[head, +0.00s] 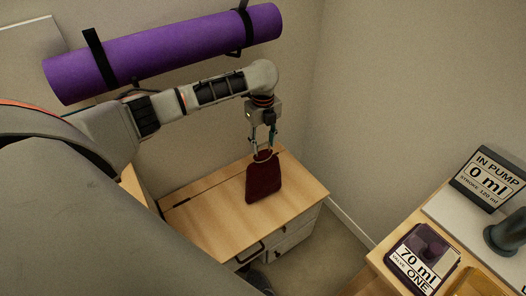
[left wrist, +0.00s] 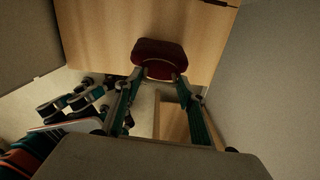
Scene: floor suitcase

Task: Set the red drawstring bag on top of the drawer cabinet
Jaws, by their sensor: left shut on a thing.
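The dark red drawstring bag (head: 264,180) hangs upright from my left gripper (head: 263,148), which is shut on its narrow top. The bag is over the wooden top of the drawer cabinet (head: 220,215), right of the middle in the head view. I cannot tell whether its base touches the top. In the left wrist view the bag (left wrist: 158,52) sits at the fingertips of my left gripper (left wrist: 158,76), with the cabinet top (left wrist: 95,35) behind it.
A purple rolled mat (head: 165,52) with black straps is on the wall above the cabinet. A table at right holds a "70 ml" block (head: 421,258) and an "IN PUMP 0 ml" sign (head: 492,181). The cabinet top around the bag looks clear.

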